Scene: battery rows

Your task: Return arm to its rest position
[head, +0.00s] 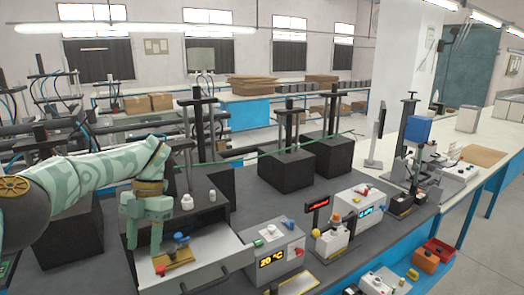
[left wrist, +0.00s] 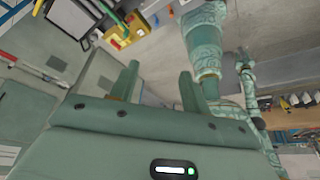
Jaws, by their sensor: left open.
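My left gripper (head: 144,243) points down over the left part of the bench in the head view, its two fingers apart. Its arm comes in from the left edge. In the left wrist view the open fingers (left wrist: 157,80) stand apart with nothing between them.
Small white bottles (head: 187,202) stand behind, near dark blocks with posts (head: 287,172). Red bins (head: 433,252) are at the right.

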